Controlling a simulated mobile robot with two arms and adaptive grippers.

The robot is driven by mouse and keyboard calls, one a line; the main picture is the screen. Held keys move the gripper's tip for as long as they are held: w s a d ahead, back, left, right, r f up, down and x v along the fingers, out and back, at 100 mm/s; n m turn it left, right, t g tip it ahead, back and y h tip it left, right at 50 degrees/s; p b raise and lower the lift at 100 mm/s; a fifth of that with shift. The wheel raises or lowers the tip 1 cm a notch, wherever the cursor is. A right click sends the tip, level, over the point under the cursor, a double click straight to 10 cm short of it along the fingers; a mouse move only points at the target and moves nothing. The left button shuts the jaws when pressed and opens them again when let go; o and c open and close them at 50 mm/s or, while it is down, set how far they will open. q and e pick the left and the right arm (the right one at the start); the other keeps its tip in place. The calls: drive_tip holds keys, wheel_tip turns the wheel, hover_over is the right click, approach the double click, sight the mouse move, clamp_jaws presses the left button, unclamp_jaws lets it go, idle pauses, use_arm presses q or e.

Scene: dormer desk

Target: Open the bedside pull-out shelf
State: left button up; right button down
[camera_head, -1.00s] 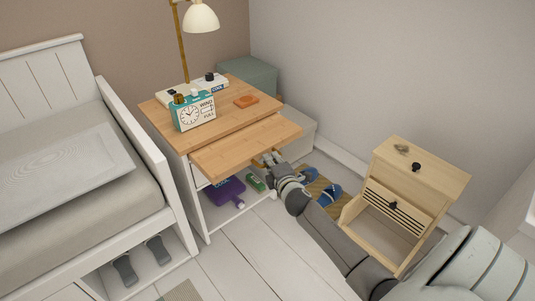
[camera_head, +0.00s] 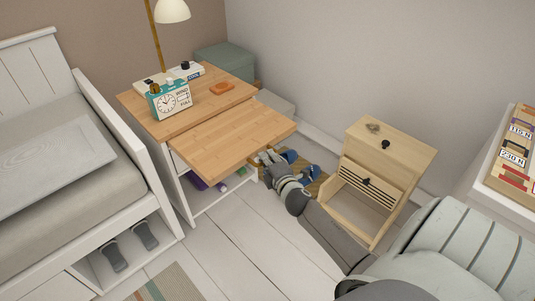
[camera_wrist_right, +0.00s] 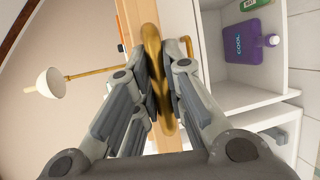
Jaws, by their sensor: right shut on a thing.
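The wooden pull-out shelf (camera_head: 228,140) sticks well out from under the top of the white bedside cabinet (camera_head: 172,126). It is a flat bare board. My right gripper (camera_head: 268,157) is at the shelf's front edge, in the head view. In the right wrist view my right gripper (camera_wrist_right: 158,85) is shut on a curved brass handle (camera_wrist_right: 152,50) on the wooden front edge. The handle is mostly hidden in the head view. My left gripper is not in view.
A teal clock box (camera_head: 169,99), an orange item (camera_head: 222,88) and a lamp (camera_head: 172,11) stand on the cabinet top. The bed (camera_head: 105,110) is close on the left. A small wooden cabinet (camera_head: 390,146) with an open flap stands right of my arm.

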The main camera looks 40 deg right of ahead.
drive_tip(key=c, duration=1.8)
unclamp_jaws()
drive_tip(key=shift+o, duration=0.2)
drive_tip(key=v, duration=1.2)
drive_tip(key=shift+a, duration=0.1)
